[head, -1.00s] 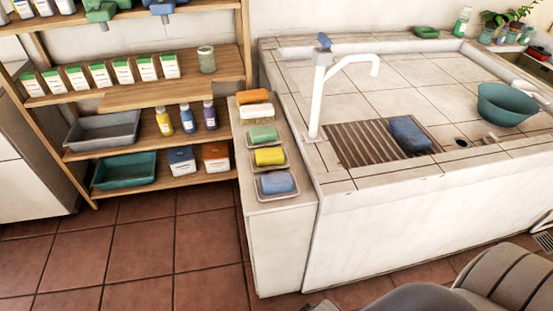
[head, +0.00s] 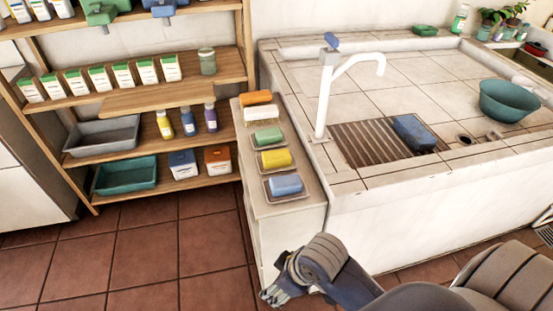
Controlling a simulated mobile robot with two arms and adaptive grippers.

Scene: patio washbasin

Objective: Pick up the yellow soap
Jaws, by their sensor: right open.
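The yellow soap (head: 275,159) lies on a small dish on the narrow white ledge (head: 262,207) left of the basin. It is between a green soap (head: 267,138) behind it and a blue soap (head: 285,185) in front of it. My right gripper (head: 270,296) is low at the bottom centre, below and in front of the ledge, well apart from the yellow soap. It is open and empty, though its fingers show small and dark. My left gripper is not in view.
An orange bar (head: 256,98) and a white brush (head: 261,114) lie at the ledge's back. The tall white faucet (head: 325,95) stands close to the right. A wooden shelf (head: 170,97) with bottles and boxes is at left. The tiled floor (head: 150,260) is clear.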

